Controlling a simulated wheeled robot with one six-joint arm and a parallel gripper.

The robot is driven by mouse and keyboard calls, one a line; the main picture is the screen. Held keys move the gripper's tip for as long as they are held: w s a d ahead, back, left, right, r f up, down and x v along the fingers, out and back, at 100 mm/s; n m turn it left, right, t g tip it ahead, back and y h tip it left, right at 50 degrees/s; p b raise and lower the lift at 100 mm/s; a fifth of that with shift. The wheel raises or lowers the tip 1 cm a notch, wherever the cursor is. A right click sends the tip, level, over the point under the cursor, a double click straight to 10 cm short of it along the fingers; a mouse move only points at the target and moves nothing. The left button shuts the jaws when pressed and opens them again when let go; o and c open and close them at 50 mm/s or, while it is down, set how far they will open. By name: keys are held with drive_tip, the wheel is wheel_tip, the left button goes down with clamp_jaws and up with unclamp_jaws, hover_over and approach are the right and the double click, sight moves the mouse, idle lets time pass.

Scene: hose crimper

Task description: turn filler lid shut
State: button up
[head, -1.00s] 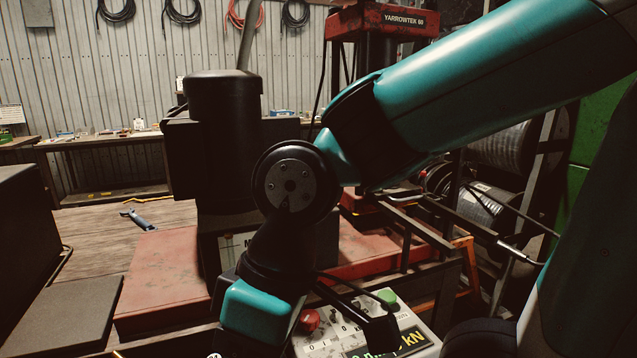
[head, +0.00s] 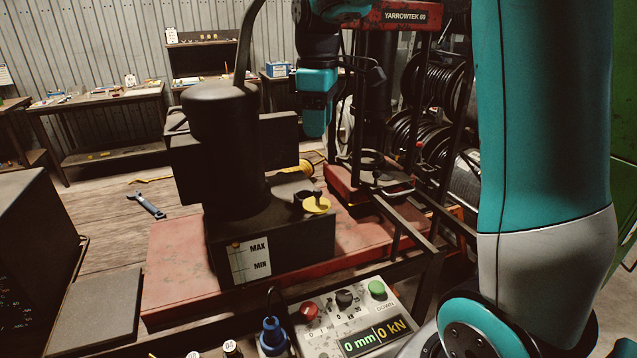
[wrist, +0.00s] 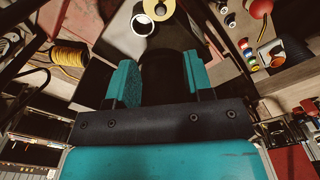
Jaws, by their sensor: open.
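The filler lid (head: 317,205) is a small yellow disc. It sits beside the dark filler neck (head: 303,195) on top of the black tank (head: 285,238), turned off to the right, so the neck is uncovered. In the wrist view the lid (wrist: 161,8) shows at the top edge, next to the pale-rimmed round opening (wrist: 142,24). My gripper (head: 317,133) points down above and behind the tank in the head view, apart from the lid. In the wrist view its two teal fingers (wrist: 160,72) are apart with nothing held between them.
A black cylinder (head: 225,150) stands left of the neck. The red press frame (head: 365,195) with dark bars is to the right. A control box (head: 350,320) with red and green buttons is in front. A blue wrench (head: 147,205) lies on the wooden top, left. A yellow spool (head: 300,168) lies behind.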

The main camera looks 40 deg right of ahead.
sight(317, 193)
wheel_tip(317, 193, down, 16)
drive_tip(key=p, duration=0.3)
drive_tip(key=shift+r, duration=0.1)
drive_tip(key=shift+c, duration=0.2)
drive_tip(key=shift+a, duration=0.1)
clamp_jaws()
